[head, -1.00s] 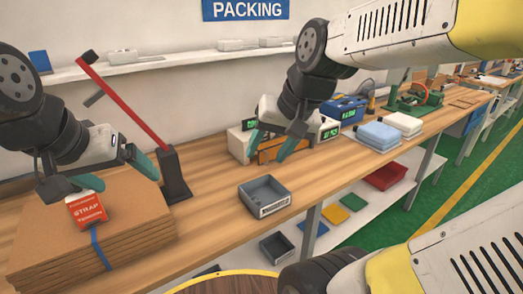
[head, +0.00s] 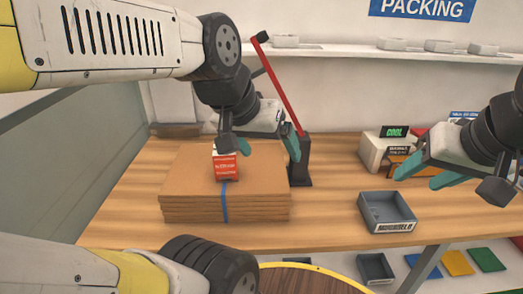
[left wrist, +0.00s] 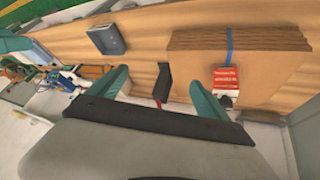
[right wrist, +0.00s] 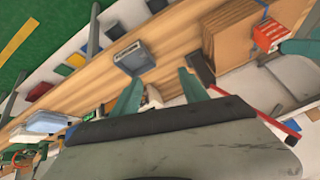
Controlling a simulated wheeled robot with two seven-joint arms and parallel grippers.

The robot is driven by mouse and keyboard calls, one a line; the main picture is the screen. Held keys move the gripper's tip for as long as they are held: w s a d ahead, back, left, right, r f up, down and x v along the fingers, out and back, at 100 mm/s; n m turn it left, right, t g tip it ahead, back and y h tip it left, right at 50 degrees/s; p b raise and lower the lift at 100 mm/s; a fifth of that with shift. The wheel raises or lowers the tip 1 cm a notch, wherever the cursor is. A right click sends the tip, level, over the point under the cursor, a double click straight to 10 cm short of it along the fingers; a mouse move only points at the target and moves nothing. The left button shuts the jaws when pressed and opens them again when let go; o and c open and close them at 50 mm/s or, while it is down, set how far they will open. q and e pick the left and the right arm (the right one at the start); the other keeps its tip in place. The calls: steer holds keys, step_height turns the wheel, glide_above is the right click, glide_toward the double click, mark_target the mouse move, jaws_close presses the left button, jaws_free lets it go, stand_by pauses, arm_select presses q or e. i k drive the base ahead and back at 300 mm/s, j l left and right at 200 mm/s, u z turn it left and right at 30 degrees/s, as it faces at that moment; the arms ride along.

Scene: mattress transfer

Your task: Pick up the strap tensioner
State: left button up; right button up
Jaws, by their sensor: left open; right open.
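A red and white box (head: 226,165), its print too small to read now, sits on the cardboard stack (head: 270,190), above a blue strap. It also shows in the left wrist view (left wrist: 226,80) and the right wrist view (right wrist: 268,36). My left gripper (head: 268,148) is open and empty above the stack's back part. In the left wrist view the box lies just beyond its right finger, outside the jaws. A black post (head: 301,160) with a long red lever (head: 281,95) stands right of the stack. My right gripper (head: 415,174) is open and empty over the bench's right side.
A grey tray (head: 388,212) sits near the bench's front edge. A boxy device with a green display (head: 385,148) stands at the back right. A shelf (head: 335,50) runs along the wall. Bare bench lies between the stack and the tray.

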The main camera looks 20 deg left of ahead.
mark_target(226, 168)
steer(key=u, duration=0.45)
steer(key=i+u, duration=0.1)
steer(key=u, duration=0.35)
steer(key=l+u, duration=0.1)
steer(key=u, duration=0.35)
steer(key=i+u, duration=0.1)
steer(key=u, duration=0.35)
steer(key=l, duration=0.1)
